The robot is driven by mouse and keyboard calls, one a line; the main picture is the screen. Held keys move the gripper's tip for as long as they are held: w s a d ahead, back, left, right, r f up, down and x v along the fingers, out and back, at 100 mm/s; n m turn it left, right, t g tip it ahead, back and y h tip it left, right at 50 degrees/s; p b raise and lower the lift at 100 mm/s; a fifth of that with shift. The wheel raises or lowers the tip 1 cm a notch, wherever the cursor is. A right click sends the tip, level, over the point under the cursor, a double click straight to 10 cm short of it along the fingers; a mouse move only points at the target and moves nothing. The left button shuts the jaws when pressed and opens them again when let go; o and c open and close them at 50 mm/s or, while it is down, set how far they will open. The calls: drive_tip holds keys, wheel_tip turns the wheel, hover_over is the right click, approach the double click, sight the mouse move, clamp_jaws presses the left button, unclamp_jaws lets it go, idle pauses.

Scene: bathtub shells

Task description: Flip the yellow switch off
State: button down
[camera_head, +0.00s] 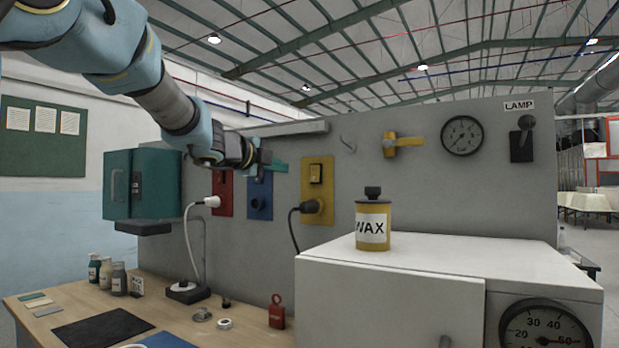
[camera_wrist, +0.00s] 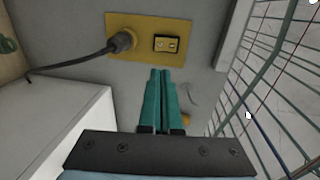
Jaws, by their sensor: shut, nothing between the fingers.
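The yellow panel (camera_head: 326,212) is on the grey wall, with a small yellow switch in a black frame (camera_head: 316,173) above a socket. A black plug (camera_head: 311,206) sits in that socket. In the wrist view the yellow plate (camera_wrist: 140,22) shows the switch (camera_wrist: 166,44) on the right and the plug (camera_wrist: 120,42) on the left. My gripper (camera_head: 284,168) has teal fingers, shut and empty, left of the switch in the head view. In the wrist view the fingertips (camera_wrist: 160,71) appear just below the switch, apparently apart from it. I cannot tell which way the switch is set.
Red (camera_head: 222,186) and blue (camera_head: 259,200) panels are left of the yellow one. A white plug (camera_head: 211,202) is at the red panel. The wax tin (camera_head: 373,222) stands on a white cabinet (camera_head: 450,262). A yellow valve handle (camera_head: 404,142) and a gauge (camera_head: 462,135) are further right.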

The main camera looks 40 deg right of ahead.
sight(315, 178)
idle(0.3)
drive_tip(key=p+x, duration=0.5)
drive_tip(key=x, duration=0.9)
